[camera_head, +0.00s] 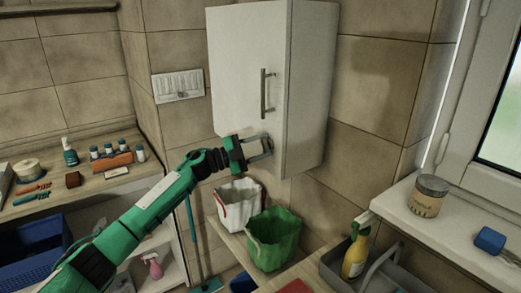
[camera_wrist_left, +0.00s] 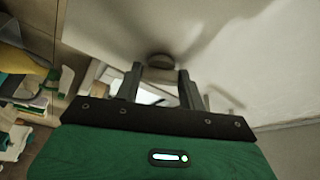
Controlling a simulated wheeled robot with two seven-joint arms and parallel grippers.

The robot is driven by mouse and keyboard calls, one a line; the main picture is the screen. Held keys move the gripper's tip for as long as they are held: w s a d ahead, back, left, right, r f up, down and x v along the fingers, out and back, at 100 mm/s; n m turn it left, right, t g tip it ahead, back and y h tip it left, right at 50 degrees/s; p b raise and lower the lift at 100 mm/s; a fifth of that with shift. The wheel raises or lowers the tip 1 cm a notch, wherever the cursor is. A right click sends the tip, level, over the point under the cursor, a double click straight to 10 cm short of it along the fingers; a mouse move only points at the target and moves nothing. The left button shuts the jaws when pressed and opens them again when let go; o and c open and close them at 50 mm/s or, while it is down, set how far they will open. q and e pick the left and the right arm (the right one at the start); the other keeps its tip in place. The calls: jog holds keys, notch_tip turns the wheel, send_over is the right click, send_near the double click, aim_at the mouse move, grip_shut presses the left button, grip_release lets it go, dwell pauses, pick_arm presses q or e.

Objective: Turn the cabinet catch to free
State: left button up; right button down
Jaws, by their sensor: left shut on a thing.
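The white cabinet (camera_head: 238,65) hangs on the tiled wall in the head view, its door closed, with a vertical bar handle (camera_head: 265,93). My left gripper (camera_head: 265,146) is at the lower part of the door, below the handle. In the left wrist view the catch (camera_wrist_left: 160,61) shows as a small grey round piece on the white door. The fingers of my left gripper (camera_wrist_left: 161,78) stand on either side of it and are shut on it. In the head view the fingers hide most of the catch, and its turned angle is unclear. My right gripper is not in view.
Below the cabinet stand a white bin (camera_head: 238,203) and a green bin (camera_head: 273,240). A grey caddy (camera_head: 335,268) with a yellow bottle (camera_head: 356,253) is at the lower right. A jar (camera_head: 427,196) stands on the windowsill. A cluttered shelf (camera_head: 95,185) is at the left.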

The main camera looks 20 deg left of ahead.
pick_arm(q)
jog(key=m+g, duration=0.1)
jog(key=m, duration=0.2)
jog(key=m+y, duration=0.1)
jog(key=m, duration=0.1)
jog(key=shift+r+m+g+y, duration=0.1)
jog(key=shift+m+g+y, duration=0.2)
jog(key=shift+m+g, duration=0.1)
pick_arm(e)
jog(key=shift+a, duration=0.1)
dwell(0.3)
pick_arm(q)
jog(key=o, duration=1)
jog(key=shift+a, duration=0.1)
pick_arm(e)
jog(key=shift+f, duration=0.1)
pick_arm(q)
jog(key=b+v, duration=0.4)
jog(key=v, duration=0.9)
jog(key=shift+s+a, duration=0.1)
jog(key=shift+a, duration=0.2)
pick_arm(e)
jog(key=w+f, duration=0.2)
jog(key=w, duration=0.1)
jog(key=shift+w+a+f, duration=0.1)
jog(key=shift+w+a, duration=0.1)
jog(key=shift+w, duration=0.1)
